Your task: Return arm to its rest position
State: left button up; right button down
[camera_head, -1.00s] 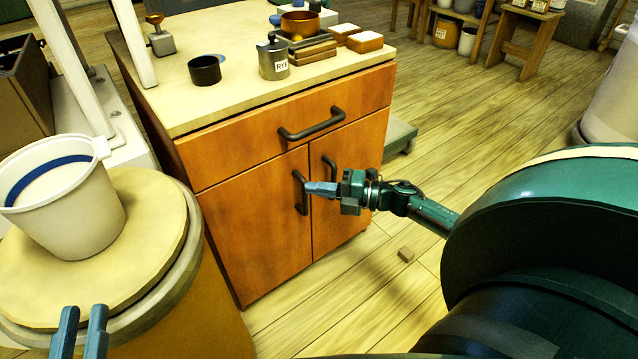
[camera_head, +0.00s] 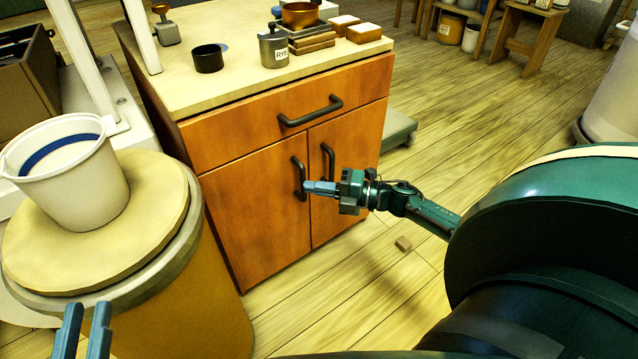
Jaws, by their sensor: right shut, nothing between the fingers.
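My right gripper (camera_head: 308,188) is shut and empty. It points left in front of the orange-brown cabinet's (camera_head: 252,217) doors, and its fingertips overlap the lower end of the left door handle (camera_head: 299,179) in the picture. I cannot tell whether they touch it. My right arm reaches in from the right edge. My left gripper (camera_head: 83,330) shows only as two blue fingers at the bottom left. They stand apart with nothing between them, in front of the round barrel (camera_head: 205,300).
A white bucket (camera_head: 75,195) with a blue band stands on the barrel's lid. The cabinet top holds a black cup (camera_head: 208,60), a RYE canister (camera_head: 273,48) and a copper bowl (camera_head: 300,16).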

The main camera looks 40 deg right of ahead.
jog(key=s+d, duration=0.2)
jog(key=d, duration=0.7)
jog(key=shift+d+r, duration=0.15)
jog(key=shift+d, duration=0.25)
jog(key=shift+s, duration=0.15)
